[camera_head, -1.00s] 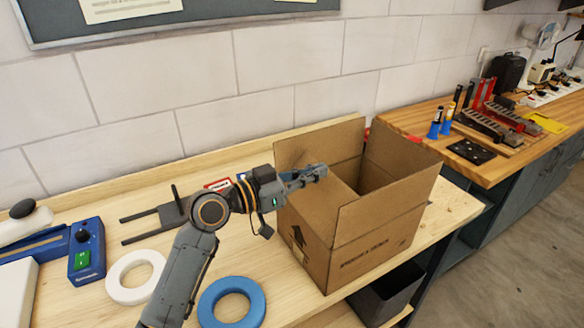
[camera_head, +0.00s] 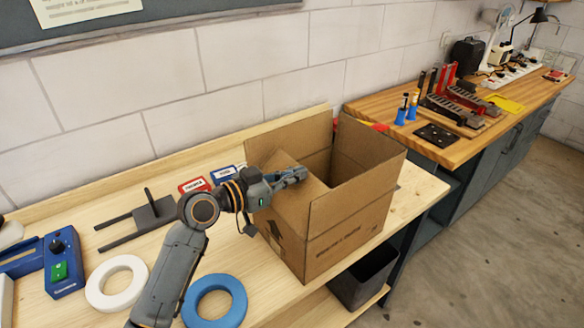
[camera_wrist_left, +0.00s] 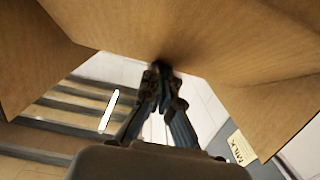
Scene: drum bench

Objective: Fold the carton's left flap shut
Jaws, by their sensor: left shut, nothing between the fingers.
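The open brown carton (camera_head: 345,235) stands upright on the wooden bench. Its left flap (camera_head: 285,208) leans inward over the opening, sloping and not flat. The back, right and front flaps stand up. My left gripper (camera_head: 305,174) is shut and empty, lying over the left flap from the left and hiding part of it. In the left wrist view its fingertips (camera_wrist_left: 160,68) are at brown cardboard (camera_wrist_left: 200,35); whether they touch cannot be told. My right gripper is not in view.
A blue ring (camera_head: 215,284), a white ring (camera_head: 103,287) and a blue box with a green switch (camera_head: 62,270) lie left of the carton. A dark bin (camera_head: 365,280) is below the bench. A second bench (camera_head: 460,148) with tools stands at right.

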